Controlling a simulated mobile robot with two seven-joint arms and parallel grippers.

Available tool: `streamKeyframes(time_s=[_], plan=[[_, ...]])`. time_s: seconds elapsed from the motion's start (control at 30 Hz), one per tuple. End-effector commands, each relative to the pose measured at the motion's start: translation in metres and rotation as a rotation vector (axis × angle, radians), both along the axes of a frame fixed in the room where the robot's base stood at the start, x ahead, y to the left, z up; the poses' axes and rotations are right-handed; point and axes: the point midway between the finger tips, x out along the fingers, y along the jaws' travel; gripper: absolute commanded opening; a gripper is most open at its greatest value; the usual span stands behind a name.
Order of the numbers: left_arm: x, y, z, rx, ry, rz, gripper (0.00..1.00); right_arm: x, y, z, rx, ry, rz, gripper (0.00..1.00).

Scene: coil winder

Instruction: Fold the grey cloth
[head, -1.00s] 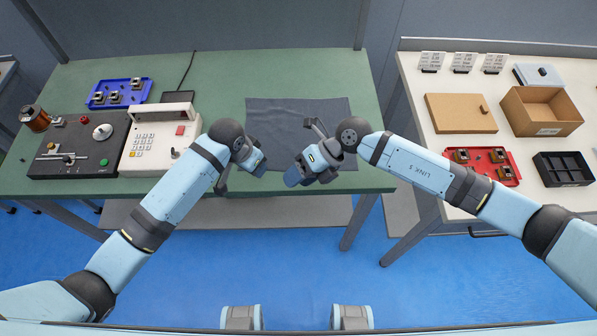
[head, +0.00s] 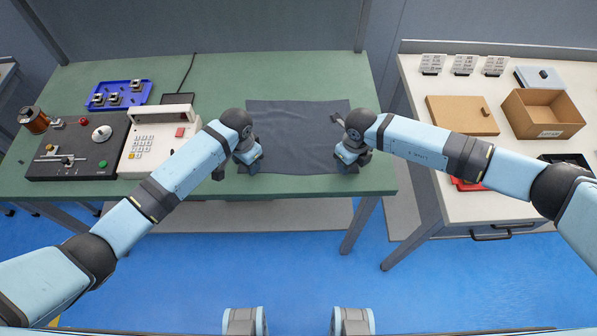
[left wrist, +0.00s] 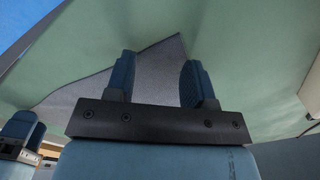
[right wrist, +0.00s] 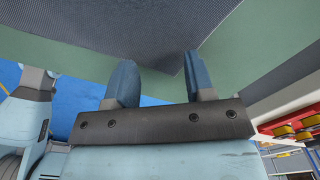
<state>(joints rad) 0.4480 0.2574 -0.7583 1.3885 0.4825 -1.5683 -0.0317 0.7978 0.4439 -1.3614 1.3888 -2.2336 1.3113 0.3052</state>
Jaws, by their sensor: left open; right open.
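The grey cloth (head: 297,136) lies flat and spread out on the green table, its front edge near the table's front. My left gripper (head: 249,167) is over the cloth's front left corner. In the left wrist view its open fingers (left wrist: 158,80) stand on either side of the grey cloth (left wrist: 158,66). My right gripper (head: 349,166) is at the front right corner. In the right wrist view its open fingers (right wrist: 160,82) are near a corner of the cloth (right wrist: 150,35). Neither gripper holds anything. Whether the fingertips touch the cloth is unclear.
A white keypad unit (head: 158,141), a dark winder panel (head: 75,145) and a blue tray (head: 119,93) stand left of the cloth. A white table (head: 412,92) at right holds a cardboard box (head: 543,112) and a cork board (head: 461,115). Green table behind the cloth is clear.

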Motion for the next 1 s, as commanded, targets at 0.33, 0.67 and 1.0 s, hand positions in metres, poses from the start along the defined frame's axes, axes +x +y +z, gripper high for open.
streamKeyframes(time_s=[0.33,0.67,1.0], plan=[[-0.0002,-0.0004,-0.0048,-0.001,-0.001,-0.001,0.49,-0.0002,0.0002,-0.0046,0.001,0.001,0.000,0.49],[-0.0005,-0.0004,-0.0079,-0.001,-0.001,0.000,0.30,-0.0003,0.0003,-0.0076,0.001,0.001,0.000,0.31],[-0.0006,-0.0001,-0.0082,0.000,0.000,0.000,0.00,-0.0004,0.0001,-0.0078,0.001,0.001,0.000,0.00]])
